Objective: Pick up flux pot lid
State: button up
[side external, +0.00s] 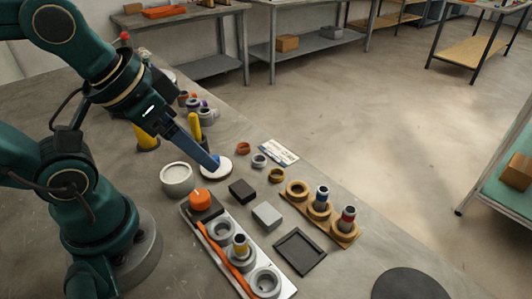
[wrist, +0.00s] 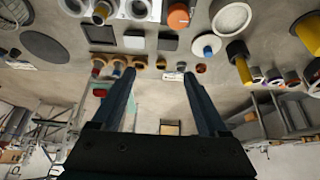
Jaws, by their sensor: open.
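The flux pot lid appears to be the white disc (side external: 222,172) lying on the bench. In the wrist view the lid (wrist: 206,50) shows a blue knob on top. The open pale pot (side external: 177,178) stands just left of it, and this pot (wrist: 231,17) also shows in the wrist view. My gripper (side external: 213,164) is angled down, its fingertips overlapping the lid in the side view. In the wrist view my gripper (wrist: 158,74) is open with nothing between the fingers; the lid lies beyond and right of the right fingertip. I cannot tell any contact.
A black block (side external: 242,191) and a grey block (side external: 267,215) lie near the lid. Yellow-topped items (side external: 194,126) stand behind the pot, close to my arm.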

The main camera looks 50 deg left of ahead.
jog(key=o, duration=0.4)
jog(key=shift+c, duration=0.2)
